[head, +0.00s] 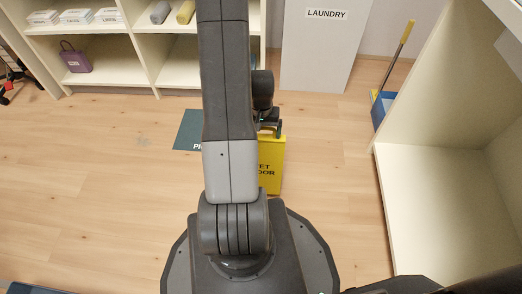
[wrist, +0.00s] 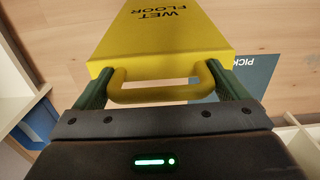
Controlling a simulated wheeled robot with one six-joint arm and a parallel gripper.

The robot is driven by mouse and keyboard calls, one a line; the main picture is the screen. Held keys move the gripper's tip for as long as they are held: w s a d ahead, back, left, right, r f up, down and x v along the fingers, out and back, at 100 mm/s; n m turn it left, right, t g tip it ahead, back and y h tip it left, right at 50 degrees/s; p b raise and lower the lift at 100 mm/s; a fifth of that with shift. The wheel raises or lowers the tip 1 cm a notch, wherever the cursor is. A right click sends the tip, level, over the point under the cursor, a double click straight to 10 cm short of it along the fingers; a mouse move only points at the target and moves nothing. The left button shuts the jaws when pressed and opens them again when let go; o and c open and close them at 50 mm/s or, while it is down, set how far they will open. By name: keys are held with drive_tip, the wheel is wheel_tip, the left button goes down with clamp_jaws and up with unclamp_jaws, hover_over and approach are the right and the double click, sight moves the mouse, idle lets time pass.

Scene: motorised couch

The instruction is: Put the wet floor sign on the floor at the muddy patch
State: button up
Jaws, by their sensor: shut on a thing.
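The yellow wet floor sign (head: 272,165) shows in the head view just right of my arm, which covers its left part. In the wrist view, the sign (wrist: 165,38) extends away from my gripper, with its lettering upside down. My gripper (wrist: 165,88) is shut on the sign's yellow handle, with a green finger at each side. In the head view, my gripper (head: 270,126) is partly hidden by the arm. I cannot tell whether the sign's lower edge touches the floor.
A dark teal mat (head: 186,132) lies behind my arm, left of the sign. White shelves (head: 152,90) and a laundry unit (head: 318,55) line the back. A blue bucket (head: 383,108) and an open cream unit (head: 440,190) stand right.

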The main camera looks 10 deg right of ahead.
sight(261, 137)
drive_tip(key=shift+w+f, duration=0.1)
drive_tip(key=shift+f, duration=0.65)
drive_tip(key=shift+s+a+f+b, duration=0.15)
drive_tip(key=shift+f+b, duration=0.25)
drive_tip(key=shift+f, duration=0.45)
drive_tip(key=shift+s+d+f+b, duration=0.1)
drive_tip(key=shift+f+b, duration=0.3)
drive_tip(key=shift+f, duration=0.45)
drive_tip(key=shift+f, duration=0.2)
drive_tip(key=o, duration=1.3)
drive_tip(key=shift+r, duration=0.2)
wheel_tip(261, 137, up, 12)
drive_tip(key=p, duration=0.5)
